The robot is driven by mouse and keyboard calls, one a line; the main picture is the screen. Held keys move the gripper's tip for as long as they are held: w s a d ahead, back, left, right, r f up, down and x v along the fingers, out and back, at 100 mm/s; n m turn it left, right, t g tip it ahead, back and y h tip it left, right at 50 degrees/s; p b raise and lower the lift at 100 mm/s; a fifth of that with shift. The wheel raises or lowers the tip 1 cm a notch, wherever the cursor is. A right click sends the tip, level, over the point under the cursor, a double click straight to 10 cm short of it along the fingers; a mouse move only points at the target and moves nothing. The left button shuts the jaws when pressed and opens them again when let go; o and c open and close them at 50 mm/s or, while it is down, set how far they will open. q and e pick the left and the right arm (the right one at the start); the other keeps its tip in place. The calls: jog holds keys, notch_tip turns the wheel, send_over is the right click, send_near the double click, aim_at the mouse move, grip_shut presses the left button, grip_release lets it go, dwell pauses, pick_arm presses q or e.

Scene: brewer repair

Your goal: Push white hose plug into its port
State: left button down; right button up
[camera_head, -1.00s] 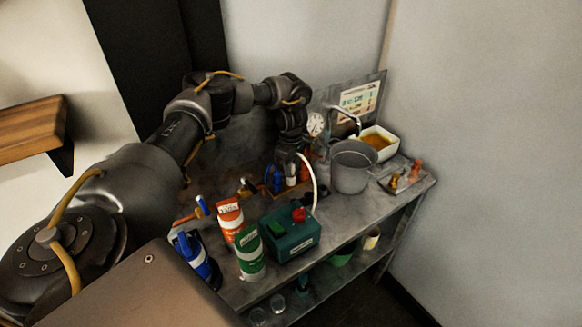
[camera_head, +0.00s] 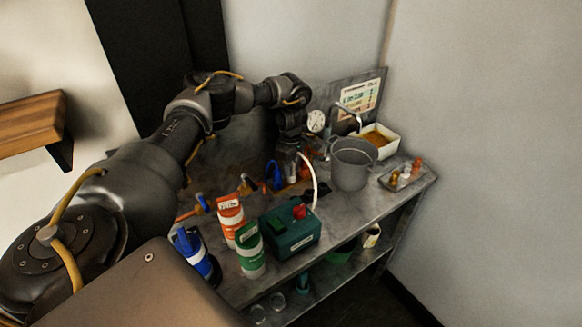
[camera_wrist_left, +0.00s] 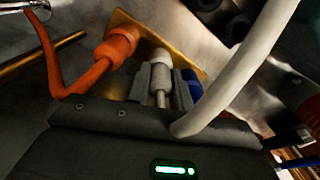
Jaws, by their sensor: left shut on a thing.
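My left gripper (camera_wrist_left: 162,92) is shut on the white hose plug (camera_wrist_left: 160,66), with one grey finger on each side of it. The plug's end is at a tan plate (camera_wrist_left: 125,19); I cannot tell how deep it sits in its port, which is hidden. The white hose (camera_wrist_left: 240,70) arches away to the upper right in the wrist view. In the head view the white hose (camera_head: 314,185) runs from beneath the gripper (camera_head: 291,166) down to the green box. An orange plug (camera_wrist_left: 117,44) and a blue plug (camera_wrist_left: 192,88) flank the white one. My right gripper is not in view.
The green box (camera_head: 292,240) with a red knob stands in front, beside orange (camera_head: 229,222) and green (camera_head: 249,252) bottles. A grey pot (camera_head: 352,172) stands close right of the gripper, with a gauge (camera_head: 316,121) behind. A white tray (camera_head: 392,146) is at the back right.

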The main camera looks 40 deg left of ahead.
pick_arm(q)
jog(key=shift+s+d+f, duration=0.25)
jog(key=shift+s+f, duration=0.15)
jog(key=shift+f, duration=0.25)
dwell(0.3)
jog(key=c, duration=1.2)
grip_release()
jog(key=shift+w+f, duration=0.1)
jog(key=shift+w, duration=0.05)
jog(key=shift+o, duration=0.2)
jog(key=shift+s, duration=0.2)
jog(key=c, duration=0.4)
jog(key=shift+o, duration=0.3)
jog(key=shift+r, duration=0.2)
jog(key=shift+w+r+p, duration=0.25)
jog(key=shift+r+p, duration=0.1)
jog(key=shift+r, duration=0.1)
jog(key=o, duration=0.5)
jog(key=shift+w+a+r+p, duration=0.1)
jog(key=shift+w+r+p, duration=0.05)
jog(key=shift+r+p, duration=0.4)
jog(key=shift+o, duration=0.2)
jog(key=shift+a+r+p, duration=0.15)
jog(key=shift+r+p, duration=1.55)
jog(key=shift+r, duration=0.85)
jog(key=shift+w, duration=0.1)
